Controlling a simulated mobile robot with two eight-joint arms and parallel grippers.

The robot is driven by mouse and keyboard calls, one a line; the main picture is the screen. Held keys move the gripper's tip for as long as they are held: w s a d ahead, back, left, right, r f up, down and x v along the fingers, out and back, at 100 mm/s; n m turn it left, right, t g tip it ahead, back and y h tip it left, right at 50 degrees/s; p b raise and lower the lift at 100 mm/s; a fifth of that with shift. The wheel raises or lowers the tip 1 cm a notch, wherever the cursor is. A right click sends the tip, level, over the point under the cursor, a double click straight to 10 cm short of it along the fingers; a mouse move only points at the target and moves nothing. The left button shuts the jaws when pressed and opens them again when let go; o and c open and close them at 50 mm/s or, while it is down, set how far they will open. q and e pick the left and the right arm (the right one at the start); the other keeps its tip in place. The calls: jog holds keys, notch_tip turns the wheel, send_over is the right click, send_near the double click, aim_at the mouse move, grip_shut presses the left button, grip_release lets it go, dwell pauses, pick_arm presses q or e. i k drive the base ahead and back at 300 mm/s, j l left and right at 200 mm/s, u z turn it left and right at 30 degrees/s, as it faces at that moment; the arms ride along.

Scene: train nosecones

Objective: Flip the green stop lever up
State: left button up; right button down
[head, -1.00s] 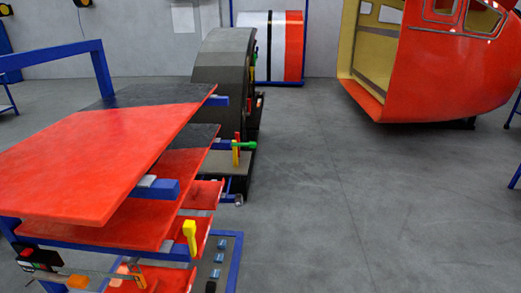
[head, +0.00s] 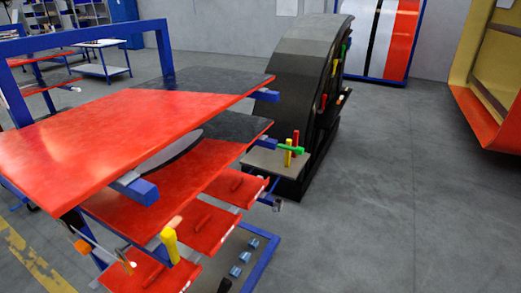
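A dark curved machine (head: 305,75) stands behind the red-shelved rack. Small coloured handles run along its right edge, with a green one (head: 343,52) among them. They are too small to tell whether the green one points up or down. Another green handle-shaped thing (head: 292,150) lies on a small grey table (head: 262,163) at the machine's near side, beside upright yellow and red pieces. I cannot tell which green thing is the stop lever. Neither of my grippers can be made out in the head view.
A rack with large red panels (head: 120,122) fills the left foreground, its blue bars (head: 138,188) sticking out. A yellow-handled tool (head: 169,243) is on its lower part. Open grey floor (head: 400,200) lies to the right. An orange and yellow cab shell (head: 485,115) stands far right.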

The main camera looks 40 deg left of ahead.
aim_at(298, 151)
jog(key=i+j+u, duration=0.1)
jog(key=i+u, duration=0.2)
jog(key=u, duration=0.15)
jog(key=i+u, duration=0.35)
jog(key=u, duration=0.15)
jog(key=i+l+u, duration=0.1)
jog(key=i+u, duration=0.65)
jog(key=i+j+u, duration=0.1)
jog(key=u, duration=0.25)
